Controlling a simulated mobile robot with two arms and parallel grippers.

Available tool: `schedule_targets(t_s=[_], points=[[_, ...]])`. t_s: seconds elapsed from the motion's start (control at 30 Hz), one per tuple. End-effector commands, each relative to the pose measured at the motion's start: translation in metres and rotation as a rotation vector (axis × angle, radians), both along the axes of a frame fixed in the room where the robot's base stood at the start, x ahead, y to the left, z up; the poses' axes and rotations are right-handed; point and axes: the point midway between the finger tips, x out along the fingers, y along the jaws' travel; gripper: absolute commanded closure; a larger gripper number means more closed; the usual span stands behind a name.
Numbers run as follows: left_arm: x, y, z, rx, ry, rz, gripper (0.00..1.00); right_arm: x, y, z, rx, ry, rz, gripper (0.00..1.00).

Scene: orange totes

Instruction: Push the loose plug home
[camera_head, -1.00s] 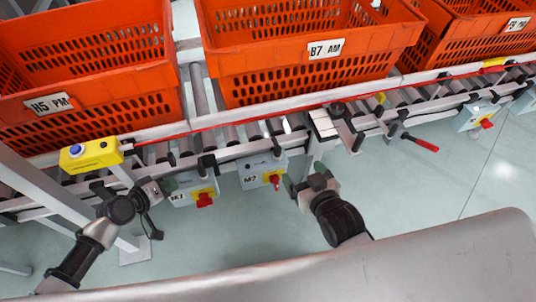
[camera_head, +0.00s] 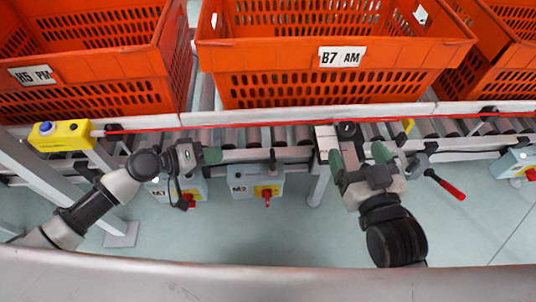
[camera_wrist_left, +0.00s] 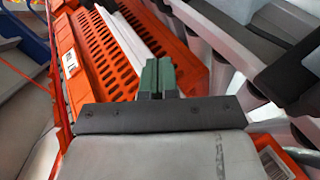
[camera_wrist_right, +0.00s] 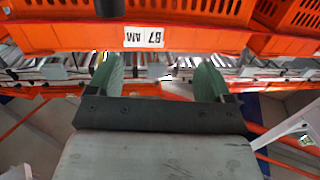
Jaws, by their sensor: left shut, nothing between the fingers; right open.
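I cannot pick out the loose plug with certainty in any view. A dark round fitting (camera_head: 346,130) sits on the conveyor's front rail by a pale block (camera_head: 327,142); I cannot tell whether it is the plug. My right gripper (camera_head: 358,155) is open just in front of this fitting, with its green fingers apart and pointing at the rail; it also shows in the right wrist view (camera_wrist_right: 158,78). My left gripper (camera_head: 212,155) is shut and empty in front of the rollers, above box M1; its green fingers meet in the left wrist view (camera_wrist_left: 157,78).
Orange totes H5 PM (camera_head: 90,95) and B7 AM (camera_head: 330,88) stand on the roller conveyor. Grey switch boxes M1 (camera_head: 158,190) and M2 (camera_head: 243,180) hang below the rail. A red-handled lever (camera_head: 447,186) juts out right of my right gripper. A yellow button box (camera_head: 62,135) is at left.

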Motion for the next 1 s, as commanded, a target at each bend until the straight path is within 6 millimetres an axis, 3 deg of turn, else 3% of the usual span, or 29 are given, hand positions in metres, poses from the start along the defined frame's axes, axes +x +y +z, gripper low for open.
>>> schedule_targets(t_s=[0.23,0.37,0.8,1.0], points=[[0.001,-0.002,-0.001,0.0,-0.001,0.001,1.0,0.0,0.0,0.0,0.001,-0.003,0.0,0.19],[0.007,-0.012,-0.006,-0.002,0.0,0.0,1.0,0.001,0.001,0.003,0.007,-0.027,0.001,0.19],[0.047,-0.085,-0.041,-0.001,-0.003,-0.001,1.0,-0.001,0.007,0.038,0.083,-0.315,0.019,0.19],[0.036,-0.105,-0.056,0.0,0.001,-0.001,1.0,-0.003,0.008,0.045,0.097,-0.363,0.021,0.19]])
